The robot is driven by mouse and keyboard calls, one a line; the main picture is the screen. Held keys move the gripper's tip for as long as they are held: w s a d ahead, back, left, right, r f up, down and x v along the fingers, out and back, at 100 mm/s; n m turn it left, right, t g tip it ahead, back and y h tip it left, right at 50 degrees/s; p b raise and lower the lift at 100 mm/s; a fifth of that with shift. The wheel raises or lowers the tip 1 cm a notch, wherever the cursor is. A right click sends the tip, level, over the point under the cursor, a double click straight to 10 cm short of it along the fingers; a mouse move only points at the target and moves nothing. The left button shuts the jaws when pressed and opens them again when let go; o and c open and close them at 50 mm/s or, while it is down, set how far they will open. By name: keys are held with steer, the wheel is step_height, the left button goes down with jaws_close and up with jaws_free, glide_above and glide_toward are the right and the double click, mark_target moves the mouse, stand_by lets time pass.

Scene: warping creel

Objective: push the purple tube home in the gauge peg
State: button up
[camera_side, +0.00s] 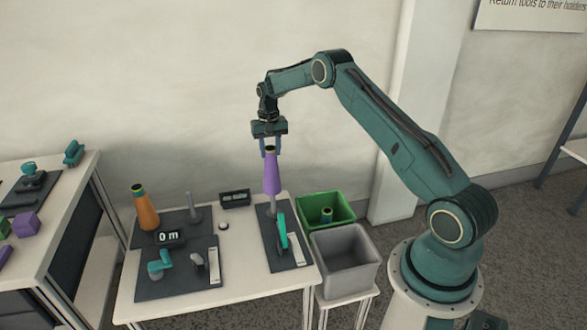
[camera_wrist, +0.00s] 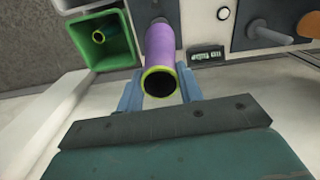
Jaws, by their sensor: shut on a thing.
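The purple tube (camera_side: 272,175) is upright, a tapered cone with a dark, yellow-ringed top end. My gripper (camera_side: 270,149) points down and is shut on the tube's top end. In the wrist view the purple tube (camera_wrist: 160,45) shows its open yellow-rimmed end between the two blue fingers of my gripper (camera_wrist: 160,88). The grey gauge peg (camera_side: 273,204) stands on the right dark mat, and its lower part shows directly below the tube. Its upper part is hidden, apparently inside the tube; how deep I cannot tell.
A teal lever (camera_side: 282,231) stands close in front of the peg. Green (camera_side: 340,198) and grey (camera_side: 355,282) bins are to the right. An orange tube (camera_side: 146,210) and another grey peg (camera_side: 194,208) stand on the left mat. A small display (camera_side: 235,198) sits behind.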

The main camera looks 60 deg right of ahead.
mark_target(271, 157)
steer(key=shift+f, duration=1.7)
steer(key=shift+f, duration=2.6)
steer(key=shift+f, duration=1)
steer(key=o, duration=1.2)
